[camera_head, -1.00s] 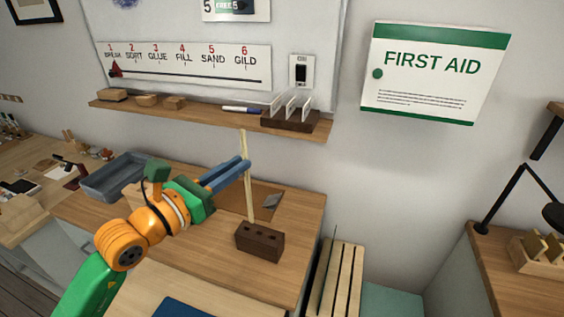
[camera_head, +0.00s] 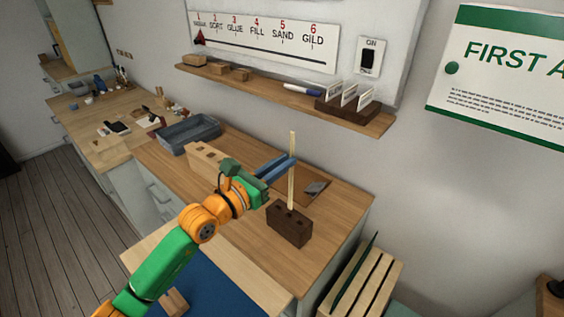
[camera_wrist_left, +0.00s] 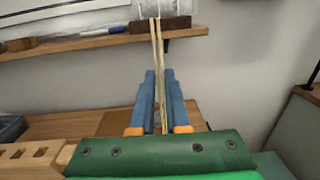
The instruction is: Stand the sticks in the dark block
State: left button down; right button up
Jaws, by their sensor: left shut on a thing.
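My left gripper (camera_head: 290,161) is shut on a pale thin stick (camera_head: 291,185), which stands nearly upright. The stick's lower end meets the top of the dark block (camera_head: 290,228) in the head view; I cannot tell how deep it sits in a hole. The dark block stands on the wooden bench, with dark holes in its top. In the left wrist view, two pale stick lines (camera_wrist_left: 155,60) run close together between the blue fingers (camera_wrist_left: 161,100); I cannot tell whether both are gripped. My right gripper is not in view.
A pale block with holes (camera_head: 205,155) lies left of my gripper, beside a grey tray (camera_head: 188,133). A brown mat with a grey piece (camera_head: 315,187) lies behind the dark block. A wall shelf (camera_head: 285,95) runs above. Bare bench (camera_head: 335,215) lies right of the block.

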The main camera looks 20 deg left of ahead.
aim_at(289, 184)
pick_arm(q)
notch_tip(289, 184, down, 2)
jog(key=shift+a+f+b, duration=0.1)
jog(key=shift+b, duration=0.6)
jog(key=shift+f+b, duration=2.7)
jog(key=shift+f, duration=0.35)
jog(key=c, duration=0.8)
grip_release()
jog(key=shift+c, duration=0.2)
